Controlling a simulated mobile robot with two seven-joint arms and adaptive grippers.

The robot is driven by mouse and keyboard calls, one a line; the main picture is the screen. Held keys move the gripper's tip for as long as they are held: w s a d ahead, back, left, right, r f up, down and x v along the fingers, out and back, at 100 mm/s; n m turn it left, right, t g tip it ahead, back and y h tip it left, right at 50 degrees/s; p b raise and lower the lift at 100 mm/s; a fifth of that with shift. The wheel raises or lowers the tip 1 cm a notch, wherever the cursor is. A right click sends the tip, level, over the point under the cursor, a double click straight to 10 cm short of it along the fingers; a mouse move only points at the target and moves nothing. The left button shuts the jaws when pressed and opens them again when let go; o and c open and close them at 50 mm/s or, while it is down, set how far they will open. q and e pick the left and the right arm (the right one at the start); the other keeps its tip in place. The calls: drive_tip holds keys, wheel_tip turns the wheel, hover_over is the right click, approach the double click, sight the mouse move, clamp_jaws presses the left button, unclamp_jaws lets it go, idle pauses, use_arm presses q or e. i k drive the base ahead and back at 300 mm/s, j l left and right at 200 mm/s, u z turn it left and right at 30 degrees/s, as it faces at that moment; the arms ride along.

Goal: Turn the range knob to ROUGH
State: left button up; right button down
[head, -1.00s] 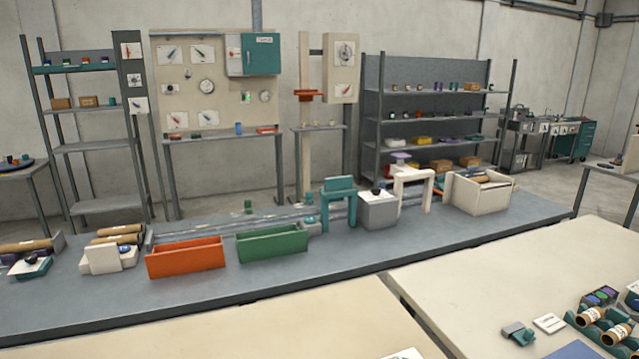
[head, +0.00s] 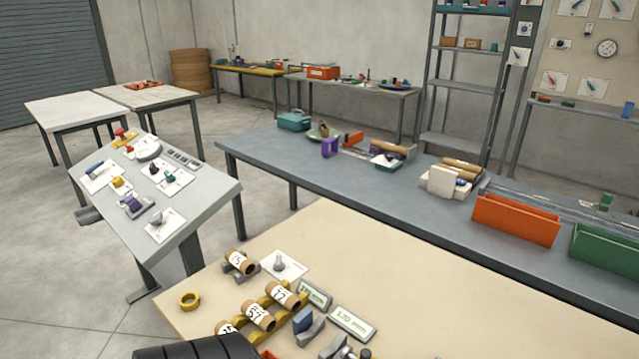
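A sloped grey control panel (head: 205,188) stands at the left in the head view. It carries several small controls on white cards: a blue lever (head: 95,168), a dark knob (head: 154,168), a teal control (head: 171,176), a yellow control (head: 117,182), a purple control (head: 133,202) and a grey control (head: 158,218). Their labels are too small to read, so I cannot tell which is the range knob or where it points. Neither gripper shows; a black ribbed part, probably of my own arm, cuts into the bottom edge.
A long grey bench (head: 300,160) behind bears an orange bin (head: 515,219) and a green bin (head: 606,249).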

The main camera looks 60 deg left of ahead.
sight(278, 266)
drive_tip(key=u, duration=2.15)
